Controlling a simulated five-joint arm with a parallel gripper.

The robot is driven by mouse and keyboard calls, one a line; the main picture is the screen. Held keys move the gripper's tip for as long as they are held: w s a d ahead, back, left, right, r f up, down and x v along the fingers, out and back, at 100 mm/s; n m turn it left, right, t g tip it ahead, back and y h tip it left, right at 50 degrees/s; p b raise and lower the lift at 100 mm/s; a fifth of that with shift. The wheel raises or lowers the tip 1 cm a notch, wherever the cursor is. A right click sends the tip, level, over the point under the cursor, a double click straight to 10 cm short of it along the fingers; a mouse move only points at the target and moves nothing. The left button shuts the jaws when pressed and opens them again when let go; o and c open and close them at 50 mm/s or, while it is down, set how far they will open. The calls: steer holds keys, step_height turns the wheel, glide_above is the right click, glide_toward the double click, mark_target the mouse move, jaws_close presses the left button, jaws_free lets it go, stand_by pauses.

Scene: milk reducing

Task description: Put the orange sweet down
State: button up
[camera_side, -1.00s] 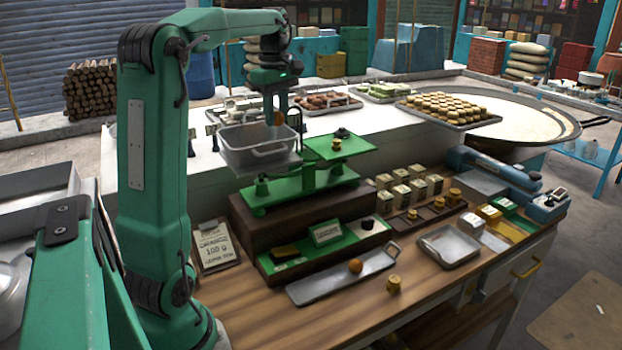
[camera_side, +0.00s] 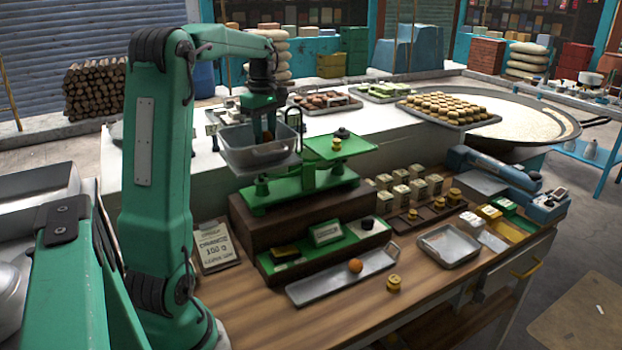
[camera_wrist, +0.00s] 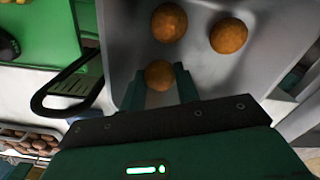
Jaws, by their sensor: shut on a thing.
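My gripper (camera_side: 266,136) reaches down into the grey metal pan (camera_side: 233,155) on the left side of the green scale (camera_side: 300,191). In the wrist view its fingers (camera_wrist: 157,82) are shut on an orange sweet (camera_wrist: 159,74), low in the pan. Two more orange sweets, one at the top middle (camera_wrist: 169,22) and one to the right (camera_wrist: 228,36), lie in the pan apart from the held one. The side view hides the pan's inside. Whether the held sweet touches the pan floor I cannot tell. Another orange sweet (camera_side: 355,266) lies on the long metal tray (camera_side: 318,291).
The scale's right plate (camera_side: 340,149) carries a dark weight (camera_side: 342,133). A brass weight (camera_side: 394,283) stands on the wooden table near the tray. The pan walls are close around my gripper.

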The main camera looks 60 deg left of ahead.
steer(key=shift+f, duration=0.35)
steer(key=shift+f, duration=0.15)
steer(key=o, duration=0.7)
steer(key=shift+c, duration=0.2)
step_height(320, 180, up, 12)
stand_by(0.3)
stand_by(0.4)
steer(key=shift+d, duration=0.15)
